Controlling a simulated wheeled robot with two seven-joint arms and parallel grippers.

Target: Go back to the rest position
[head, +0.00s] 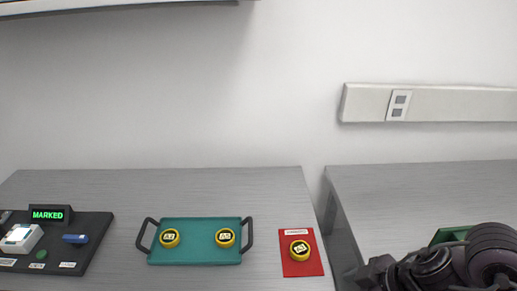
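My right arm comes in at the bottom right, in front of the right table. Its dark end, where my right gripper (376,273) seems to be, is near the gap between the two tables. Its fingers cannot be made out, so I cannot tell whether it is open or shut. My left gripper is not in view.
A teal tray (197,252) with two black handles holds two yellow round pieces (170,238) (225,237) on the left table (115,186). A red mat (301,267) bears another yellow piece (299,250). A black station (95,231) displays "MARKED". A green object (448,234) is partly hidden behind my arm.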

